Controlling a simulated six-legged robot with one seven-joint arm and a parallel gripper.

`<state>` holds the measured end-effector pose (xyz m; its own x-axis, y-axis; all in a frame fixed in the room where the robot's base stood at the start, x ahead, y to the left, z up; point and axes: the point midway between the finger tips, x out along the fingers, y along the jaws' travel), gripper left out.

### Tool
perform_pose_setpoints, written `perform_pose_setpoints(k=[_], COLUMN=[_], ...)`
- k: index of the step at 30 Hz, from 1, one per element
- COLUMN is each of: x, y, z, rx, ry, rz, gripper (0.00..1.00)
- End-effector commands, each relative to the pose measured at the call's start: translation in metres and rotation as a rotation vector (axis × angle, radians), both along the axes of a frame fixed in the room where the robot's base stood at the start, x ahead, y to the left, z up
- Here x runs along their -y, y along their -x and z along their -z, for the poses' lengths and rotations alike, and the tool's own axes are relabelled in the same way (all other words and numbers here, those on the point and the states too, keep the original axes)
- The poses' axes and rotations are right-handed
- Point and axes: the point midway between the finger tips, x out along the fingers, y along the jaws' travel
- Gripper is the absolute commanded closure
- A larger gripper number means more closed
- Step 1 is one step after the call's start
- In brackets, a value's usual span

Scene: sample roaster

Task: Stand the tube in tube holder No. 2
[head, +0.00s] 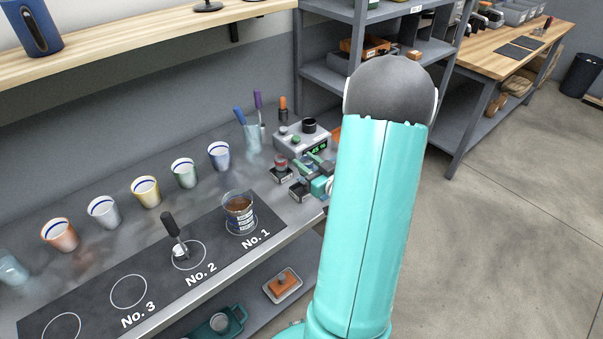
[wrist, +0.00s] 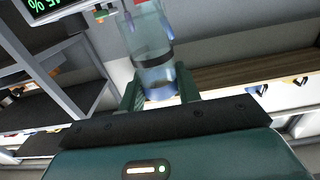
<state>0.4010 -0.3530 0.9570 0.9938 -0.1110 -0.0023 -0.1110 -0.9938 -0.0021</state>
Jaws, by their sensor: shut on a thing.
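My gripper (wrist: 157,82) is shut on a clear bluish tube (wrist: 152,45) with a dark band, which shows between its green fingers in the wrist view. In the head view my gripper (head: 311,170) is beside the grey device, mostly behind my arm, and the tube cannot be made out there. Two small dark holder-like blocks stand by the gripper: one with a red top (head: 281,173) and one nearer the bench edge (head: 299,190). No number can be read on either, so I cannot tell which is holder No. 2.
A grey device (head: 302,141) with a green display stands behind the gripper. A clear cup (head: 253,143) of pens is left of it. The black mat (head: 92,297) has numbered circles, with a beaker (head: 239,215) at No. 1 and a black-handled tool (head: 174,229) at No. 2. Several cups line the back.

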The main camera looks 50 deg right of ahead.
Motion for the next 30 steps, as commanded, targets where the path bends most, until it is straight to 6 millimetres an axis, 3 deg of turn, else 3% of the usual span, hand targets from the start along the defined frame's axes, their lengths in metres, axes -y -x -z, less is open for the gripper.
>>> perform_pose_setpoints(k=[3, 10, 16, 30], x=[0.004, 0.007, 0.008, 0.008], y=[-0.014, -0.028, -0.028, -0.028], z=[0.018, 0.032, 0.059, 0.067], rx=[-0.001, 0.000, -0.002, 0.000], ry=[-0.001, 0.001, -0.001, 0.001], rz=[-0.001, -0.001, 0.000, 0.000], gripper=[0.90, 0.90, 0.90, 0.90])
